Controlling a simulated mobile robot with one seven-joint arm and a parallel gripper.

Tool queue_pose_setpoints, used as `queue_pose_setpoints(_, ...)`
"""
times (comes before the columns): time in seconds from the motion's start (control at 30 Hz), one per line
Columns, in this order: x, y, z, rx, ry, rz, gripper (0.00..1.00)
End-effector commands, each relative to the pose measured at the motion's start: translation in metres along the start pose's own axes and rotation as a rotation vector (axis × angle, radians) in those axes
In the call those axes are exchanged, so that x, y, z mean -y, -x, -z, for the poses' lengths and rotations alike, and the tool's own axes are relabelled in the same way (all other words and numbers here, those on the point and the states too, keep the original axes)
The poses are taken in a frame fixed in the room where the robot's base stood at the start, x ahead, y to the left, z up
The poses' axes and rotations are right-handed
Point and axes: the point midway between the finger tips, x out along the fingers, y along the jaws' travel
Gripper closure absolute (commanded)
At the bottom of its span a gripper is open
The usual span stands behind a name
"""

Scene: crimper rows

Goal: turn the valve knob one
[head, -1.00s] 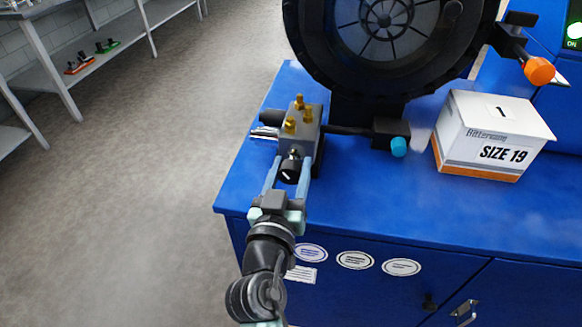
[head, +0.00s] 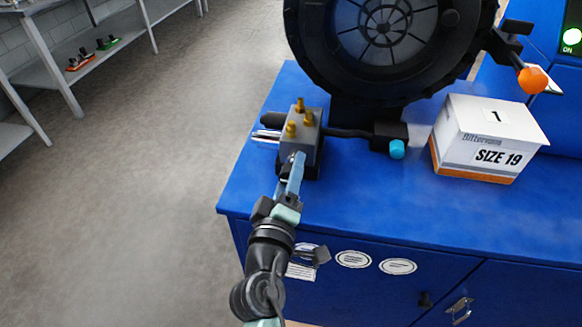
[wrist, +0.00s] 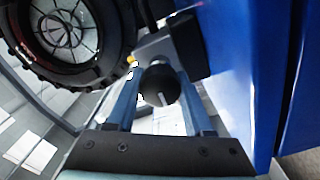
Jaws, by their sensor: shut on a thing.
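The valve knob (wrist: 159,86) is a small black round knob with a white pointer line, which runs nearly upright in the wrist view. It sits on the front of a grey valve block (head: 302,137) with several brass fittings on top. My gripper (head: 293,170) is shut on the knob, its two blue fingers on either side of it; it also shows in the wrist view (wrist: 160,101). In the head view the fingers overlap nearly edge-on and hide most of the knob.
The blue bench (head: 350,200) carries the large black round crimper head (head: 385,90) behind the block. A lever with a cyan tip (head: 397,149) lies right of the block. A white "SIZE 19" box (head: 487,138) stands further right. An orange-tipped lever (head: 532,80) sticks out above it.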

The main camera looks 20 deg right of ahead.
Motion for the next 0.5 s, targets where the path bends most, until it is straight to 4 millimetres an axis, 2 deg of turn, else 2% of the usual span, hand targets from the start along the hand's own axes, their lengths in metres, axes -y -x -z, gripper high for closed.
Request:
queue_pose_setpoints(0.2,0.0001,0.0002,-0.0001,0.001,0.132,0.002,1.00)
queue_pose_setpoints(0.5,0.0008,0.0003,-0.0002,0.000,0.223,0.001,1.00)
